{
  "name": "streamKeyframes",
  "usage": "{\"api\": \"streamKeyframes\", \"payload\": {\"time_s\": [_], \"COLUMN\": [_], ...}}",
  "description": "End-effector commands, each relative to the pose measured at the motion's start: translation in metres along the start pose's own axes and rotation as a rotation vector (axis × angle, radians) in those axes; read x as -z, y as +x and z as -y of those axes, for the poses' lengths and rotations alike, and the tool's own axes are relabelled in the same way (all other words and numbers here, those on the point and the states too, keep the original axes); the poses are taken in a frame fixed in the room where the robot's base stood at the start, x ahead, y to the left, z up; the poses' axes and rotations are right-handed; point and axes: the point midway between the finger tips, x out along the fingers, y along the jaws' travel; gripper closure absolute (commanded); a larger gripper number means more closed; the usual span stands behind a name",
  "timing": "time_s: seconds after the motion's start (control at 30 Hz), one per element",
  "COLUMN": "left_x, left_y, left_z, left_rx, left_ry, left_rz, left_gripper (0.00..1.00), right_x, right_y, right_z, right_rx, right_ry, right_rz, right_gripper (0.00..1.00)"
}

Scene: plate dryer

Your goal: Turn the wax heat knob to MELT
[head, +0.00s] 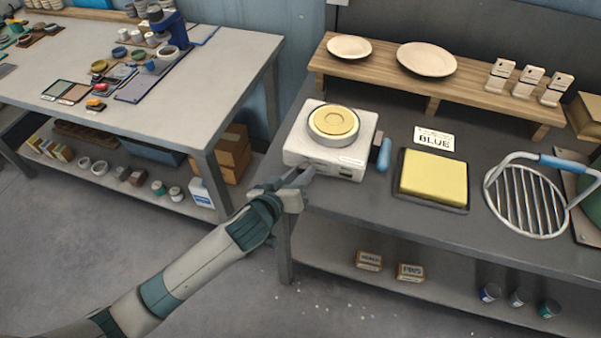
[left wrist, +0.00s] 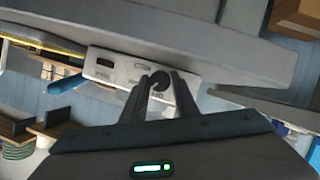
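The wax heater (head: 297,149) is a white box with a round pan of yellow wax (head: 333,122) on top. It stands at the left end of the dark bench. Its white front panel (left wrist: 110,66) shows upside down in the left wrist view, with lettering too small to read. The dark round knob (left wrist: 159,80) is on that panel; in the head view my fingers hide it. My left gripper (head: 302,178) is at the heater's front. Its fingers (left wrist: 164,80) are apart, one on each side of the knob; I cannot tell whether they touch it. My right gripper is not in view.
A blue-handled tool (head: 384,154) is close to the heater's right side. A wooden shelf with plates (head: 470,97) stands behind.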

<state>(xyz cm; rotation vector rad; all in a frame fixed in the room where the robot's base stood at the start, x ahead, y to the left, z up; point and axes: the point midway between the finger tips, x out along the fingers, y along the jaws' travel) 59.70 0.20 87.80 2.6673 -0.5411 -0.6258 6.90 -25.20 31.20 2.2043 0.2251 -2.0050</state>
Motion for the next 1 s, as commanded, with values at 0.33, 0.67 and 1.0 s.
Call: {"api": "streamKeyframes", "payload": {"time_s": [0.33,0.67,1.0], "left_x": [0.002,0.002,0.000], "left_y": [-0.001,-0.001,0.000], "left_z": [-0.002,-0.003,-0.004], "left_rx": [0.026,0.109,0.199], "left_ry": [0.059,0.251,0.473], "left_rz": [0.001,0.003,0.002], "left_gripper": [0.95,0.95,0.95], "right_x": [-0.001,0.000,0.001], "right_y": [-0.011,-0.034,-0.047], "right_z": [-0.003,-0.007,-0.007], "right_rx": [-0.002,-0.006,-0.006], "right_ry": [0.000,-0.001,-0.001], "right_rz": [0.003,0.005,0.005], "right_gripper": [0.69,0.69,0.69]}}
